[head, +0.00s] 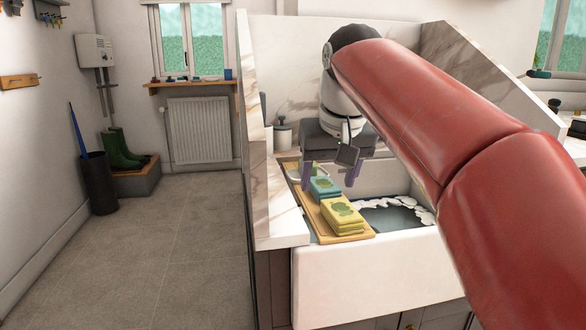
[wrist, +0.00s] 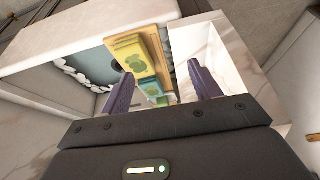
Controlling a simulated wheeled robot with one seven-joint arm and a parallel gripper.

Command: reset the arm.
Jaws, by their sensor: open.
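My gripper (head: 331,175) is open above the far part of a wooden board at the sink's left side. Its two purple fingers stand apart, and I see nothing between them. In the wrist view my gripper (wrist: 164,88) also shows open, with the board and sponges beyond the fingertips. My red-sleeved arm crosses the right half of the head view and hides part of the sink and counter.
The wooden board (head: 310,213) bears yellow sponges (head: 342,212), a teal sponge (head: 324,187) and a pale dish (head: 294,174). The white sink (head: 375,268) holds foamy water. Green boots (head: 122,150) stand by the left wall.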

